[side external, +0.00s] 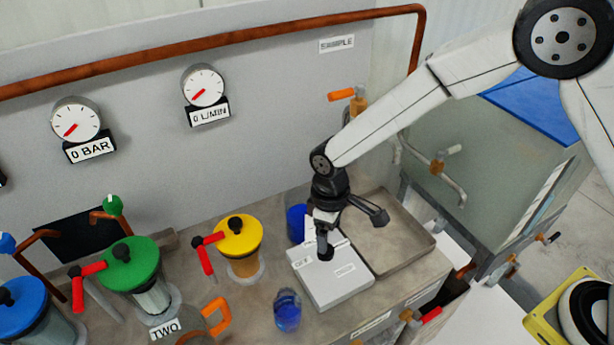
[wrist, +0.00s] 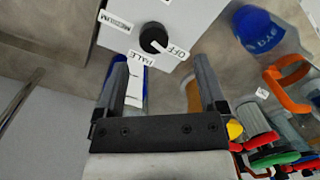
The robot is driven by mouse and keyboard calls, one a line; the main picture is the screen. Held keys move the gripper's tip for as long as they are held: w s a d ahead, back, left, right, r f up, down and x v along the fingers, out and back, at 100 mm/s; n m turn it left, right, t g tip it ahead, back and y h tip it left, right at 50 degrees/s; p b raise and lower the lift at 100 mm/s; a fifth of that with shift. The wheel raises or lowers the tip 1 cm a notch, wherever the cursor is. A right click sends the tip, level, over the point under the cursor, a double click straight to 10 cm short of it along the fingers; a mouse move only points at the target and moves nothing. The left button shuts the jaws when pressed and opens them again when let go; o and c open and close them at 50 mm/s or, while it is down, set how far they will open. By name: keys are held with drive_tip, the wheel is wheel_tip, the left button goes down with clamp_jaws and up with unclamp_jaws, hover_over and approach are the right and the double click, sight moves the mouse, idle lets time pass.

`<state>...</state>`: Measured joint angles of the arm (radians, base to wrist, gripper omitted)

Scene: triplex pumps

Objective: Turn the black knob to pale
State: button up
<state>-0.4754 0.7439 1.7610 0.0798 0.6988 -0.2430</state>
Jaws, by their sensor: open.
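The black knob (wrist: 153,37) sits on top of a white box (wrist: 185,14), which also shows in the side view (side external: 338,287). In the wrist view, labels reading MEDIUM (wrist: 117,22), PALE (wrist: 142,61) and OFF (wrist: 176,50) surround the knob. A pale mark on the knob faces the OFF label. My gripper (wrist: 159,72) is open, with the knob just ahead of its fingertips and nothing between them. In the side view my gripper (side external: 325,248) is over the box and hides most of the knob.
A blue cup (side external: 296,223) stands behind the box and a blue glass (side external: 287,312) in front-left. A shallow tray (side external: 415,240) lies to the right.

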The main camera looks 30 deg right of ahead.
drive_tip(key=shift+w+r+n+t, duration=0.35)
drive_tip(key=shift+r+n+t, duration=0.15)
drive_tip(key=shift+n, duration=0.2)
drive_tip(key=shift+f, duration=3.9)
clamp_jaws()
